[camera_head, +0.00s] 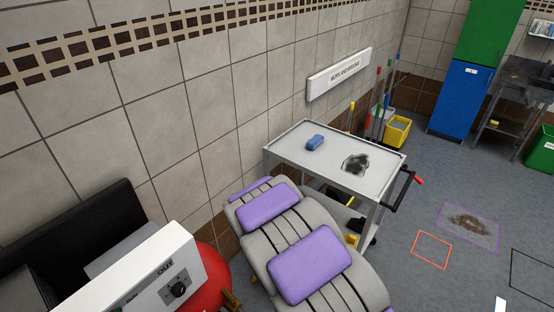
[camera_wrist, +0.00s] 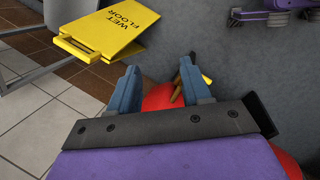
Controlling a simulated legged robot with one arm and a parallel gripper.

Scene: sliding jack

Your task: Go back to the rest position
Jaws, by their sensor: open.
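My gripper (camera_wrist: 160,75) shows in the wrist view, with its two blue-grey fingers apart and nothing held between them. A red rounded tank (camera_wrist: 160,97) with brass-yellow fittings lies beyond and partly behind the fingers. In the head view, the red tank (camera_head: 216,270) sits at the lower left beside a white box (camera_head: 150,272) with a black knob. My gripper is not visible in the head view. I cannot pick out a sliding jack for certain in either view.
A yellow wet-floor sign (camera_wrist: 112,28) is at upper left in the wrist view. Grey floor (camera_head: 412,215) is open right of the cart, with coloured outlines and a dirt patch (camera_head: 469,223).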

